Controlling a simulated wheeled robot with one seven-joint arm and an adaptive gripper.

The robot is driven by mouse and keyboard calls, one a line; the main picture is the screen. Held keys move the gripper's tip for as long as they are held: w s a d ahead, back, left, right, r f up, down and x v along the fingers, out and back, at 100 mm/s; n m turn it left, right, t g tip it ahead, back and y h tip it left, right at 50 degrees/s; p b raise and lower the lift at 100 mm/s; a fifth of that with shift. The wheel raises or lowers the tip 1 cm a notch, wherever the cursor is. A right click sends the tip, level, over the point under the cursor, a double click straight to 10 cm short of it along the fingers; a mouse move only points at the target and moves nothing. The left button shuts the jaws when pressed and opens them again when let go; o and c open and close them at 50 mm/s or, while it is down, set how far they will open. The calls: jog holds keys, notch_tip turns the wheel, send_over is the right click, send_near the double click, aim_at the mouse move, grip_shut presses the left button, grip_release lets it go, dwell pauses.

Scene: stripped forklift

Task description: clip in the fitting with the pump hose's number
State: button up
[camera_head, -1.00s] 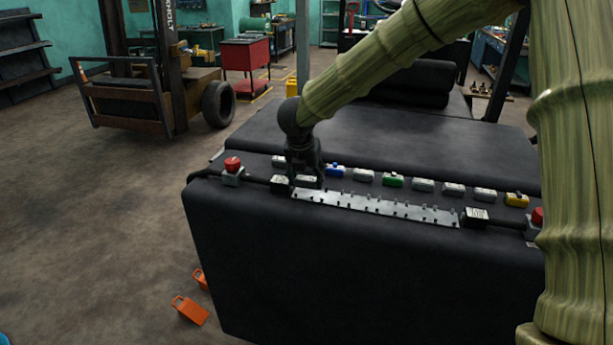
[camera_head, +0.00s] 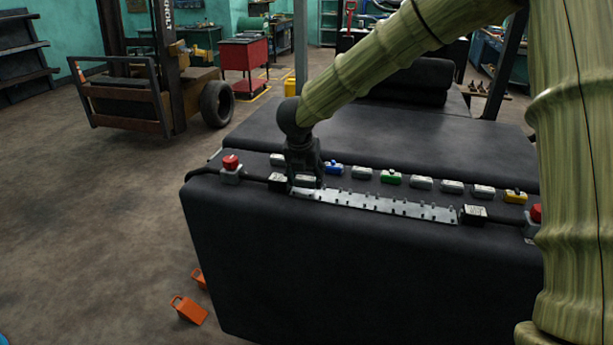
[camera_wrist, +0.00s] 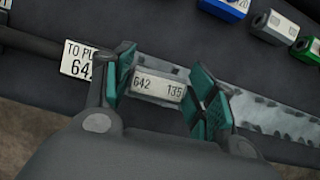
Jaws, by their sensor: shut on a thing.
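My gripper (camera_wrist: 166,88) is shut on a grey fitting (camera_wrist: 158,88) whose white label reads 642 and 135. In the head view my gripper (camera_head: 303,172) is at the left end of the toothed metal strip (camera_head: 380,206), with the fitting low between its fingers. The wrist view shows the strip (camera_wrist: 275,117) running out to the right past the fingers. I cannot tell whether the fitting is seated in the strip or just above it. The pump hose's tag (camera_wrist: 79,62), reading "TO PU" and 642, is just left of my gripper, partly hidden by a finger.
A row of fittings lies behind the strip, including a blue one (camera_head: 334,167), a green one (camera_head: 391,177) and a yellow one (camera_head: 515,196). A red-topped knob (camera_head: 231,163) stands at the left. Another black hose end with a tag (camera_head: 473,214) is at the strip's right end.

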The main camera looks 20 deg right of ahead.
aim_at(305, 177)
jog(key=shift+a, duration=0.1)
jog(key=shift+w+a+r+p, duration=0.1)
jog(key=shift+r+p, duration=0.5)
jog(key=shift+r, duration=0.15)
jog(key=shift+r+p, duration=0.3)
jog(key=shift+r, duration=0.15)
jog(key=shift+r+p, duration=0.8)
jog(key=shift+r, duration=0.4)
